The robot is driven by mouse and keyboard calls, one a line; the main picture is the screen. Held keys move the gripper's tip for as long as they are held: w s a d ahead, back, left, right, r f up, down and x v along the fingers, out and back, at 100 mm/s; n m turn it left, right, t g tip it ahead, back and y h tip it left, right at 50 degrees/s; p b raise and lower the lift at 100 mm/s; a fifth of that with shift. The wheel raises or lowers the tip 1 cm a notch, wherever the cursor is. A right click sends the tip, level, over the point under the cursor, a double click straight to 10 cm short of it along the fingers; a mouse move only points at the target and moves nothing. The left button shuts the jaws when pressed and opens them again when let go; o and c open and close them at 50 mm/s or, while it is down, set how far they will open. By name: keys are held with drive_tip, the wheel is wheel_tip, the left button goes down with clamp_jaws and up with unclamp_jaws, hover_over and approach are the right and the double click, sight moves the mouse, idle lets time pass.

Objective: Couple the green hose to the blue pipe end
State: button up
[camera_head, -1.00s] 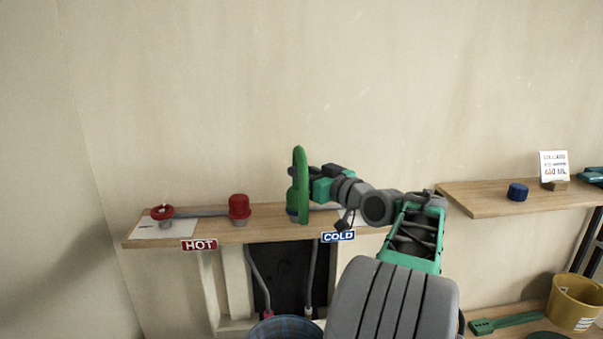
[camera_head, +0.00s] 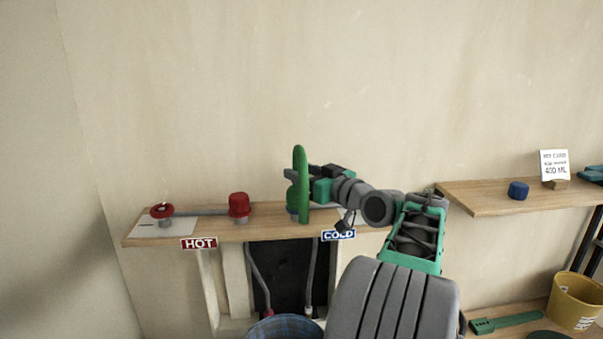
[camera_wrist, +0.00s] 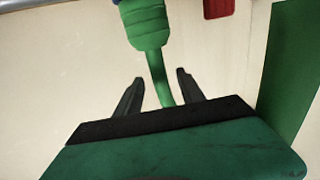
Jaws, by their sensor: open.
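The green hose (camera_head: 301,180) stands as an upright loop above the left part of the COLD side of the shelf. Its lower end sits at the blue pipe end (camera_head: 291,211), which is mostly hidden behind it. In the wrist view, the hose's thick green end (camera_wrist: 147,25) meets a sliver of blue (camera_wrist: 117,2) at the top edge; how far it is seated cannot be told. My gripper (camera_wrist: 160,75) is open, its two dark fingers apart on either side of the thin part of the hose. The arm reaches in from the right.
A red cap (camera_head: 239,206) and a red valve wheel (camera_head: 162,211) are on the shelf (camera_head: 225,233) to the left. The right shelf (camera_head: 485,199) holds a blue cap (camera_head: 518,191) and a card (camera_head: 554,167). A blue basket (camera_head: 284,328) stands below.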

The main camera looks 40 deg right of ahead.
drive_tip(key=s+b, duration=0.1)
drive_tip(key=s, duration=0.6)
drive_tip(key=shift+s, duration=0.35)
drive_tip(key=shift+a, duration=0.1)
